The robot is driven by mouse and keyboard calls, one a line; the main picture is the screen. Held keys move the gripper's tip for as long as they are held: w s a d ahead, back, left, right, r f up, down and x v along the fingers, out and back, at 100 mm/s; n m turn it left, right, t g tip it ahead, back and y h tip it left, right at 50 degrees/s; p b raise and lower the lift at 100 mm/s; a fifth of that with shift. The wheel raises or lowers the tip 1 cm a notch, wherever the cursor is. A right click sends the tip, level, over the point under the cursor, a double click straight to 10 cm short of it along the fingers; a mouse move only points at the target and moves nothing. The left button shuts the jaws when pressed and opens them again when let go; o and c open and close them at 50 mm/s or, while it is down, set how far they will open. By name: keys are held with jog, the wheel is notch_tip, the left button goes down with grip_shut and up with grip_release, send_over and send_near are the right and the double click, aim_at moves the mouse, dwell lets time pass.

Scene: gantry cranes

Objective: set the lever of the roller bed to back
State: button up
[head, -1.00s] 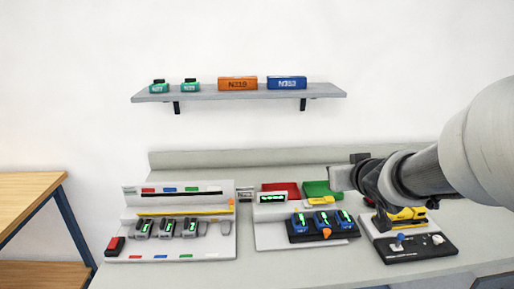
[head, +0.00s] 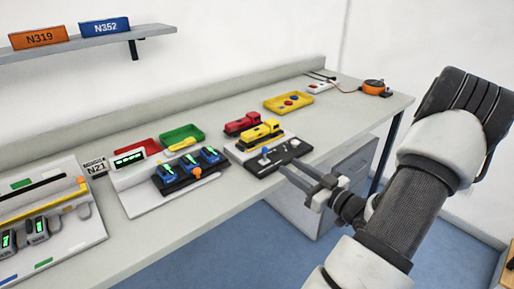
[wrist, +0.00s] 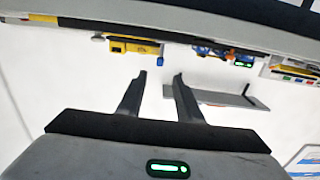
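A black control box (head: 273,158) sits at the front of a grey stand, before a yellow locomotive (head: 260,132) and a red locomotive (head: 243,123). I take this stand to be the roller bed. A small lever with a blue knob (head: 264,152) stands on the left of the box; its exact tilt is too small to tell. My gripper (head: 289,166) is open and empty, its fingertips in front of the box's right part, apart from the lever. In the wrist view the open fingers (wrist: 160,76) show nothing between them; the yellow locomotive (wrist: 133,46) appears above them.
Left of the stand is a panel with several blue devices (head: 188,169) and an orange knob (head: 196,173). Behind it are red and green trays (head: 182,137). A yellow tray (head: 288,104) lies further right on the bench (head: 340,117). The floor in front is clear.

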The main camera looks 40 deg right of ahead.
aim_at(263, 148)
jog(key=w, duration=0.5)
jog(key=w+a+b, duration=0.1)
jog(key=w, duration=1.1)
jog(key=shift+a+b, duration=0.15)
jog(key=shift+b, duration=0.2)
